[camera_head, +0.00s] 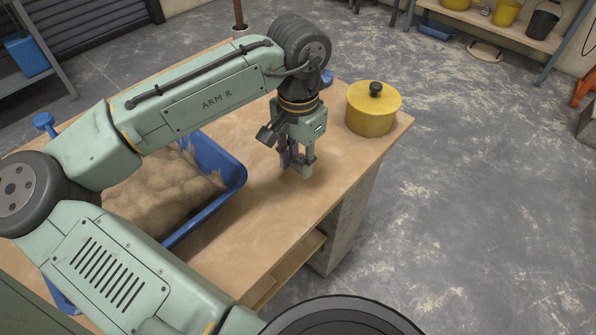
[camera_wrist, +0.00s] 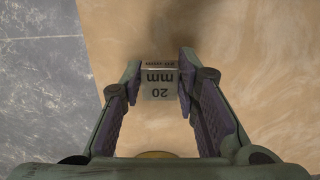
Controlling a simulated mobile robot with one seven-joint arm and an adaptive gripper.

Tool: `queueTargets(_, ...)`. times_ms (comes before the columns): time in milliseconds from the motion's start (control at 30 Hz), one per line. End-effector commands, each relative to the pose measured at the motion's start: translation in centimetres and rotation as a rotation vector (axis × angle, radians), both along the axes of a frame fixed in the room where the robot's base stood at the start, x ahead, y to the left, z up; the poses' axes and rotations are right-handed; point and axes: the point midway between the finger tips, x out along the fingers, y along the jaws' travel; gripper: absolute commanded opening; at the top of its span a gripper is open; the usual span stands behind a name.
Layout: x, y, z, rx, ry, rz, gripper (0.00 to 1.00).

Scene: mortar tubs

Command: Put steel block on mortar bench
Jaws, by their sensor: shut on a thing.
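My gripper (camera_head: 298,168) is shut on the steel block (camera_wrist: 160,86), a small grey block marked "20 mm" that sits between the fingertips in the wrist view. The gripper (camera_wrist: 160,84) points down over the wooden mortar bench (camera_head: 262,212), near its right part. The bench top (camera_wrist: 250,50) also fills the right of the wrist view. I cannot tell whether the block touches the bench top. In the head view the fingers hide most of the block.
A blue tub (camera_head: 236,172) of sandy mortar stands left of my gripper, partly behind my arm. A yellow lidded pot (camera_head: 372,112) stands at the bench's far right corner. Bare bench top lies around the gripper. Grey floor (camera_head: 470,200) lies beyond the edge.

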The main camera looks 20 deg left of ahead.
Motion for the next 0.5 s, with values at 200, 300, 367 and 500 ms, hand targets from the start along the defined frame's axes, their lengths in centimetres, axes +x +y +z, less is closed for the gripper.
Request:
queueTargets(200,-0.1,0.0,-3.0,0.001,0.001,0.001,0.0)
queueTargets(300,-0.1,0.1,-3.6,0.002,0.0,0.001,0.0)
queueTargets(367,-0.1,0.0,-3.5,0.001,0.0,0.001,0.0)
queueTargets(500,-0.1,0.0,-3.3,0.0,0.0,0.0,0.0)
